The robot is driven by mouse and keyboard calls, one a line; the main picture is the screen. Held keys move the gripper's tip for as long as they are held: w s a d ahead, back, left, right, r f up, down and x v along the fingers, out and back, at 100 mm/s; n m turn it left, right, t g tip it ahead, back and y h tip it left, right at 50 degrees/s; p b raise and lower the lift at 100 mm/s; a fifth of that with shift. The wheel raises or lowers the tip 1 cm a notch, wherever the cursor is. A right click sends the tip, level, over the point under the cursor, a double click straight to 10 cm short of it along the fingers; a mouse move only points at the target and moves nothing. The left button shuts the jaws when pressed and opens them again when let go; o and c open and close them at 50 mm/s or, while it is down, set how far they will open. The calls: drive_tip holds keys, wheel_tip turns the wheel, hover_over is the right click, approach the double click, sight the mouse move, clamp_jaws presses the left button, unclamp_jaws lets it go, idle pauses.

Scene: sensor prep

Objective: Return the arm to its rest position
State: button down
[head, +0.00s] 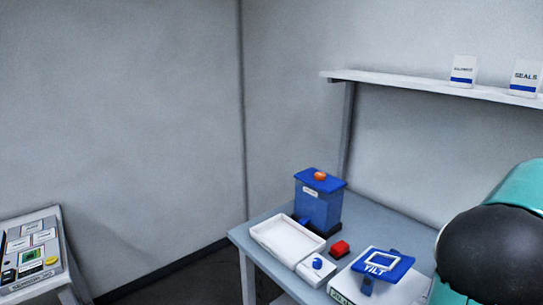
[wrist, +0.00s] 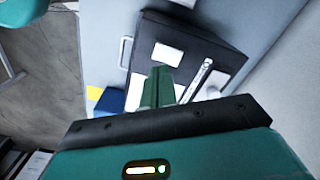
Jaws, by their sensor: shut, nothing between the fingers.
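My gripper (wrist: 158,88) shows in the wrist view as green fingers held together, with nothing visible between them. Beyond the fingers lies a dark panel or case (wrist: 225,52) with white patches and a pale bar (wrist: 196,80). I cannot tell how far the fingers are from it. In the head view, a teal and black part of my arm fills the lower right corner, and my gripper is not visible there.
A wall shelf (head: 420,88) is above. Another table (head: 68,270) stands left, with floor between.

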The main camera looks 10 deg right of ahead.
drive_tip(key=w+a+n+t, duration=0.1)
drive_tip(key=w+a+n, duration=0.25)
drive_tip(key=a, duration=0.55)
drive_tip(key=w+a+n+t, duration=0.1)
drive_tip(key=w+a+n, duration=0.3)
drive_tip(key=a, duration=0.5)
drive_tip(key=w+a+n+t, duration=0.1)
drive_tip(key=w+a+n, duration=0.1)
drive_tip(key=a+n, duration=0.5)
drive_tip(key=s+a+f+n+t, duration=0.1)
drive_tip(key=s+a+n, duration=0.1)
drive_tip(key=a, duration=0.6)
drive_tip(key=s+a+f+n, duration=0.2)
drive_tip(key=a+n, duration=0.2)
drive_tip(key=a, duration=0.4)
drive_tip(key=s+a+f+n+t, duration=0.1)
drive_tip(key=s+a+f+n, duration=0.1)
drive_tip(key=a+n, duration=0.2)
drive_tip(key=a, duration=0.3)
drive_tip(key=shift+a+t, duration=0.3)
drive_tip(key=shift+a, duration=0.1)
drive_tip(key=shift+d, duration=0.2)
